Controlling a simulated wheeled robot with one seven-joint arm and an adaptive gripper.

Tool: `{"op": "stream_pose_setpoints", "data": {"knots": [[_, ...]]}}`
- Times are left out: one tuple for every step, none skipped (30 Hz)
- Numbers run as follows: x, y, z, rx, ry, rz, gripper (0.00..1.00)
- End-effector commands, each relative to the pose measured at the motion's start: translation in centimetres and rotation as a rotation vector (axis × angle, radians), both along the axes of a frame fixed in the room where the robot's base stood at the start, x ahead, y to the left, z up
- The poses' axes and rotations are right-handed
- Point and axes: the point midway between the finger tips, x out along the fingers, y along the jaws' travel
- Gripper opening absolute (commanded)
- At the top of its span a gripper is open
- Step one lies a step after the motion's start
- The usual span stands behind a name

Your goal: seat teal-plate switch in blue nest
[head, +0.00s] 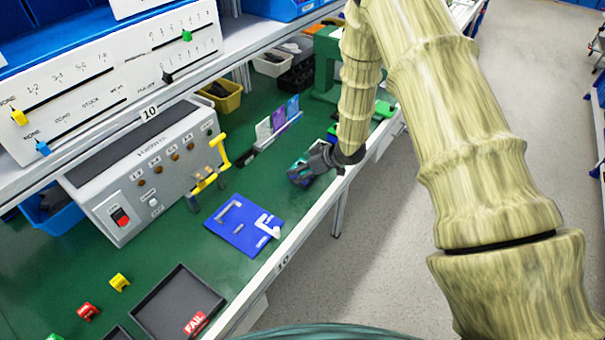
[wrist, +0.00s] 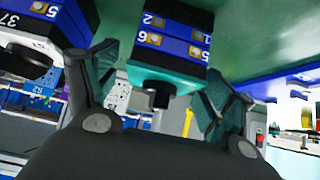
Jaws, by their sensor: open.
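The teal-plate switch (wrist: 165,77) shows in the wrist view as a dark body with blue numbered sides, a teal plate and a black knob pointing toward me. My gripper (wrist: 160,105) is open, with one teal-padded finger on each side of the knob; I cannot tell whether either touches it. In the head view my gripper (head: 303,172) is low over the green bench near its front edge, hiding most of the switch. The blue nest (head: 232,238), a flat blue plate with pale raised brackets, lies left of and nearer than my gripper, with no switch on it.
Another blue numbered switch (wrist: 40,25) is at the wrist view's upper left. A grey test box (head: 150,165) with a yellow-handled clamp (head: 218,150) stands behind the nest. A dark FAIL tray (head: 165,300) lies nearer. Bench between nest and gripper looks clear.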

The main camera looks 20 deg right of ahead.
Motion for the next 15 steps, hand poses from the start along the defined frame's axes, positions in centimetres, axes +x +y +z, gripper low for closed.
{"op": "stream_pose_setpoints", "data": {"knots": [[0.01, 0.00, 0.01, 0.000, 0.000, 0.000, 0.82], [0.01, 0.00, 0.01, 0.000, 0.000, 0.000, 0.82], [0.00, 0.00, 0.01, 0.000, 0.000, 0.000, 0.77], [0.00, 0.00, 0.01, 0.000, 0.000, 0.000, 0.71], [0.01, 0.00, 0.02, 0.000, 0.000, 0.000, 0.66], [0.01, 0.00, 0.02, 0.000, 0.000, 0.000, 0.58], [0.01, 0.00, 0.02, 0.000, 0.000, 0.000, 0.53], [0.01, 0.00, 0.02, 0.000, 0.000, 0.000, 0.48], [0.00, 0.00, 0.03, 0.000, 0.000, 0.000, 0.40], [0.00, 0.00, 0.03, 0.000, 0.000, 0.000, 0.35], [0.00, 0.00, 0.03, 0.000, 0.000, 0.000, 0.29], [0.00, 0.00, 0.03, 0.000, 0.000, 0.000, 0.27], [0.02, -0.01, 0.06, -0.001, 0.000, 0.001, 0.27], [0.02, -0.01, 0.06, 0.000, -0.001, 0.001, 0.27], [0.02, -0.01, 0.06, 0.001, -0.001, 0.000, 0.27]]}}
